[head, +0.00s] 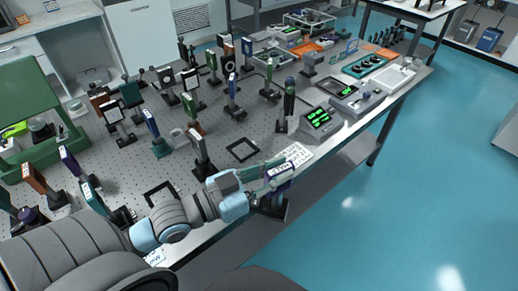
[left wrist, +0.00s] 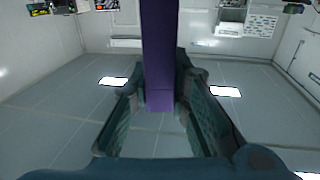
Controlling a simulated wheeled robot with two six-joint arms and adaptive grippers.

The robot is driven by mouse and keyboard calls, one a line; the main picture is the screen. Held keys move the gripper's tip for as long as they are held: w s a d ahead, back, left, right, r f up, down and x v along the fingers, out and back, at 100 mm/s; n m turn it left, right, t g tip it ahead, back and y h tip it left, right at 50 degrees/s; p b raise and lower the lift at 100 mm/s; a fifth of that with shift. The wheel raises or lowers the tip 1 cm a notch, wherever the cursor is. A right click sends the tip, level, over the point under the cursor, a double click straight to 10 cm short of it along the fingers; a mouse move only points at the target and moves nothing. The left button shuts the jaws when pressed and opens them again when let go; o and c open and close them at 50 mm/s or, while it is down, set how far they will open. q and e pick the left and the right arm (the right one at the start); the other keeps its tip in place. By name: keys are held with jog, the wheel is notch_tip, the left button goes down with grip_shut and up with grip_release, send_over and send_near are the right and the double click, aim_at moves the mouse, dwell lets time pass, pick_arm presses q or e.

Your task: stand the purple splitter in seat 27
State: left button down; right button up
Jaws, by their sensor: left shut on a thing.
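My left gripper (head: 262,180) is shut on the purple splitter (head: 280,180), near the table's front edge. The splitter has a pale label on top and a dark base below it. In the left wrist view, the splitter (left wrist: 160,55) is a purple bar between the two fingers (left wrist: 160,105). Two black square frames lie on the perforated table: one (head: 242,149) beyond the gripper, and one (head: 160,190) to its left, partly behind my arm. I cannot read a seat number on either. My right gripper is not in view.
The optical table (head: 225,125) carries several upright mounted optics. A dark post mount (head: 200,152) stands close behind my left gripper. A white printed card (head: 295,155) lies at the front edge, with a green-display box (head: 320,120) to its right. Blue floor lies open at right.

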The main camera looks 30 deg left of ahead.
pick_arm(q)
jog(key=w+a+r+n+t+y+b, duration=0.2)
jog(key=w+a+n+y+b, duration=0.3)
jog(key=w+a, duration=0.6)
jog(key=w+a+r+n+g+y+b, duration=0.2)
jog(key=w+a+r+n+y, duration=0.5)
jog(key=a+r+y, duration=0.4)
notch_tip(320, 180, down, 21)
jog(key=a+m+b, duration=0.1)
jog(key=b, duration=0.3)
jog(key=shift+w+a+r+y, duration=0.2)
jog(key=shift+w+y, duration=0.1)
jog(key=c, duration=1.5)
grip_release()
jog(key=shift+c, duration=0.2)
